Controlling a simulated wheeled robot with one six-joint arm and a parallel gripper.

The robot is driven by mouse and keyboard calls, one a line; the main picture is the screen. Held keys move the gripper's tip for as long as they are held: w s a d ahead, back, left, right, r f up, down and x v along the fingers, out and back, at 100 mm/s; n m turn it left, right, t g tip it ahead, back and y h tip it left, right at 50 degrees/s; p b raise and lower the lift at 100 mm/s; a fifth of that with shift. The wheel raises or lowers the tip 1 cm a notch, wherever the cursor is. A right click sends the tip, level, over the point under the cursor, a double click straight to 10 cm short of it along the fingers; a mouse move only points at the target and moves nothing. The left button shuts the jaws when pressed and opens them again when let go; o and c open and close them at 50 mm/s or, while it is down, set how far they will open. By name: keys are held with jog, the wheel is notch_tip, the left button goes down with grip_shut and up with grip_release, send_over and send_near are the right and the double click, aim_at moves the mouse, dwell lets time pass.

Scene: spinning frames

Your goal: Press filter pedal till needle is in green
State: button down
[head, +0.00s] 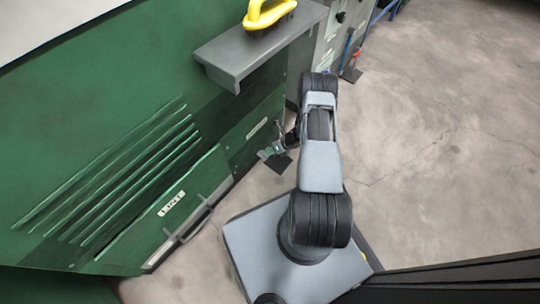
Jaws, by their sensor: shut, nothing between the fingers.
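A pedal with a flat black plate (281,164) shows low at the right end of the green machine, close to the floor. A small grey-green piece meets the plate's upper side. My gripper (291,137) is small and dark, partly hidden by my arm, just above this plate; it looks shut and empty. I cannot tell whether it touches the pedal. Two more pedals, with a blue stem (348,47) and a red stem (356,60), stand farther back by a grey-green panel. No gauge needle or green zone can be made out.
The green machine (80,110) with slanted louvres fills the left. A grey shelf (262,45) juts from it, bearing a yellow-handled brush (266,14). A bar handle (187,222) sticks out low on the machine. Concrete floor (440,150) is clear at right.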

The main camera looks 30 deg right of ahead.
jog(key=shift+s+f+b, duration=0.1)
jog(key=shift+f+b, duration=0.55)
jog(key=shift+f, duration=0.15)
dwell(0.9)
jog(key=shift+r, duration=0.15)
jog(key=shift+r+p, duration=1)
jog(key=shift+r, duration=0.3)
jog(key=shift+r+p, duration=1.75)
jog(key=shift+r, duration=0.8)
